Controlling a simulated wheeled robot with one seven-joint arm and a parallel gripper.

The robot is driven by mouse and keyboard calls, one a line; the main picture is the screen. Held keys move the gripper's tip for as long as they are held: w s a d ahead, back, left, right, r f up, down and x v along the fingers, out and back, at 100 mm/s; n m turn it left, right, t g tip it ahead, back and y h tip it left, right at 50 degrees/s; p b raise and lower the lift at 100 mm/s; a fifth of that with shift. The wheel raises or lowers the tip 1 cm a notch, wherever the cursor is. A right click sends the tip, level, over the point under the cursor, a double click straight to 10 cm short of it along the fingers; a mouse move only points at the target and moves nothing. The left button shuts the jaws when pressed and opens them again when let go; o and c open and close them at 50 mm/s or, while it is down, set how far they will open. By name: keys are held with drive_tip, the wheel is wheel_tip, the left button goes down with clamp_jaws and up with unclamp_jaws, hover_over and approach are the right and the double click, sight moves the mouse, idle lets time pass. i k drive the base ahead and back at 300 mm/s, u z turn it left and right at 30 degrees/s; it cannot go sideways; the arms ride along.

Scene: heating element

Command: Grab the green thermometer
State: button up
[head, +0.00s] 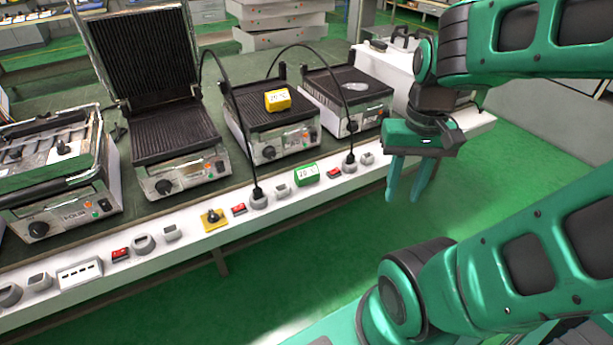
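The green thermometer (306,173) is a small green block with a white label reading about "20 °C". It sits on the white front ledge of the bench, between a grey socket and a red switch. My gripper (404,197) is at the right, in front of the bench and to the right of the thermometer. Its two green fingers point down with a gap between them, and nothing shows between them. A yellow thermometer (277,101) with a similar label lies on the grill plate behind.
Several contact grills stand on the bench; the large one (165,130) has its lid raised. Black cables arch from plugs (258,198) and (349,163) on the ledge (330,196), either side of the green thermometer. Green floor in front is clear.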

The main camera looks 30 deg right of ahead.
sight(308, 174)
drive_tip(key=u, duration=1.75)
drive_tip(key=k, duration=1.2)
drive_tip(key=z, duration=1.25)
drive_tip(key=i, duration=1)
